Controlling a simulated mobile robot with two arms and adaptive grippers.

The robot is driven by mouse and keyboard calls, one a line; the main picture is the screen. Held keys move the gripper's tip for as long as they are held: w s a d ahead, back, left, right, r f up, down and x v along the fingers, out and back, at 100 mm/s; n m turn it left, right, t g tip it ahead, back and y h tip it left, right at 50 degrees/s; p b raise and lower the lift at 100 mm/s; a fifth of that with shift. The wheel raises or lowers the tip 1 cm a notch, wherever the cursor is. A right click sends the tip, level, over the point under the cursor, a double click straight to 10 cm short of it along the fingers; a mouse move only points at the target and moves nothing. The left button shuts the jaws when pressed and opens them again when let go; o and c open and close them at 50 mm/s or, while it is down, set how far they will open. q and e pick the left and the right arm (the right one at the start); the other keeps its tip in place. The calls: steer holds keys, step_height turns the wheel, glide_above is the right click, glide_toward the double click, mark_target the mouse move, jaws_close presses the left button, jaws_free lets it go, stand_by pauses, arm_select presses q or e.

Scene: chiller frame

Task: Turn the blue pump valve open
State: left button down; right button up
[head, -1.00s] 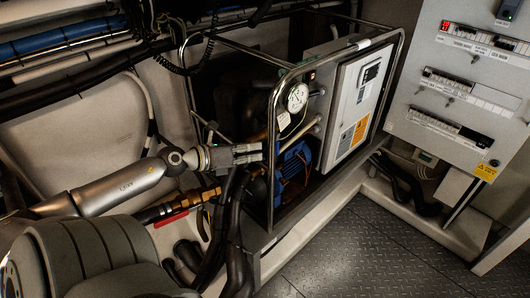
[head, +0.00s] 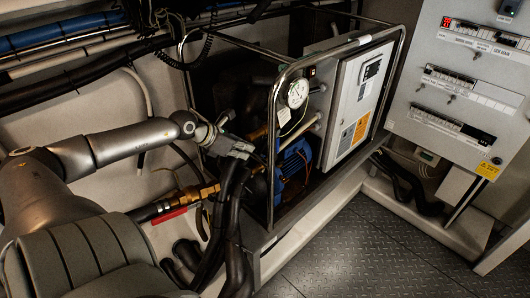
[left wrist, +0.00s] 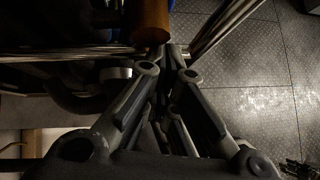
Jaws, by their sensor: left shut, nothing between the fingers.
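The blue pump (head: 293,162) sits low inside the tubular frame in the head view. I cannot make out a separate valve handle on it. My left gripper (head: 243,150) is just left of the frame's near upright, above thick black hoses, with the pump beyond to the right. It is shut and empty. In the left wrist view the gripper's fingers (left wrist: 171,52) converge beside an orange-brown cylinder (left wrist: 150,22); I cannot tell whether they touch it. My right gripper is not in view.
The metal tube frame (head: 274,130) surrounds the pump, a gauge (head: 297,94) and a white control box (head: 357,100). A brass fitting (head: 197,194) and red lever (head: 170,217) lie below my arm. Clear tread-plate floor (head: 375,250) extends to the right.

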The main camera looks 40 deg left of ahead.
mark_target(277, 142)
arm_select(q)
steer(key=shift+b+x, duration=0.55)
steer(key=shift+x, duration=0.6)
steer(key=shift+w+d+f+p, duration=0.2)
steer(key=shift+w+d+f, duration=0.1)
steer(key=shift+w, duration=0.6)
steer(key=shift+w+d+f+p, duration=0.2)
steer(key=shift+w+d, duration=0.05)
steer(key=shift+w, duration=0.7)
steer(key=shift+w+d+f+p, duration=0.2)
steer(key=shift+w+d+f, duration=0.1)
steer(key=shift+w, duration=0.6)
